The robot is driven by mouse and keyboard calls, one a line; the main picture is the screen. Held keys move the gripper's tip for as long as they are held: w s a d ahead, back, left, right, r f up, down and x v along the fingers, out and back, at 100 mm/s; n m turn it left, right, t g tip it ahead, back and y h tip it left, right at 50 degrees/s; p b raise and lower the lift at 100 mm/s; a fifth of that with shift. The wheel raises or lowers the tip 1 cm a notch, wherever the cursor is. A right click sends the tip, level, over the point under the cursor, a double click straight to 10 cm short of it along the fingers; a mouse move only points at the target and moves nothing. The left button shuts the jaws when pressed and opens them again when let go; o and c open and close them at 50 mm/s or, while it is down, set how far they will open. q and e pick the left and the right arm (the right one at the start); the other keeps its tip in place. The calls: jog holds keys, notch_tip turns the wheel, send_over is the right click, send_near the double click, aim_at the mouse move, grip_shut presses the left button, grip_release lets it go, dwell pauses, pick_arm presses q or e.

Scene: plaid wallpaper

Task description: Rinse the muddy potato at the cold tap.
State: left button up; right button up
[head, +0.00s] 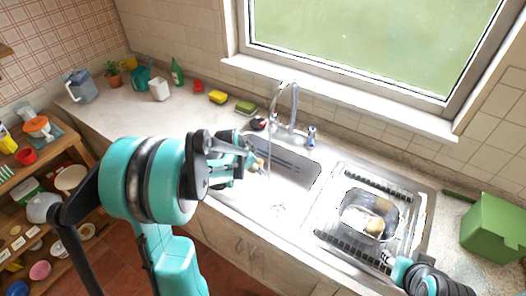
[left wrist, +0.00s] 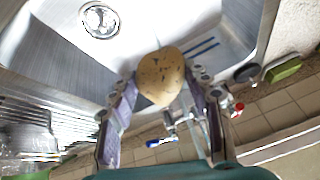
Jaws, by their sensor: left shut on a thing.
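My left gripper (head: 258,166) is shut on a potato (left wrist: 161,77) over the sink basin (head: 290,168). The potato is tan with several small dark specks, and sits between both fingertips in the left wrist view. The curved tap (head: 290,88) stands behind the basin. A thin pale stream (head: 268,190) seems to fall from its spout, close beside the potato; I cannot tell if it touches. A blue-marked handle (head: 312,130) is right of the tap and a red-marked one (head: 258,123) is left. My right gripper (head: 388,259) is at the drainer's front edge; its fingers are unclear.
A clear bowl (head: 352,206) with a potato-like lump (head: 374,226) stands on the drainer (head: 408,190). A green bin (head: 492,228) is at the right. Sponges (head: 218,97) and a green bottle (head: 177,73) line the back counter. The drain (left wrist: 100,19) is clear.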

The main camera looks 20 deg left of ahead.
dwell(0.6)
pick_arm(q)
jog(key=s+r+p, duration=0.3)
jog(key=s+r, duration=0.1)
jog(key=s, duration=0.1)
jog(key=shift+a, duration=0.3)
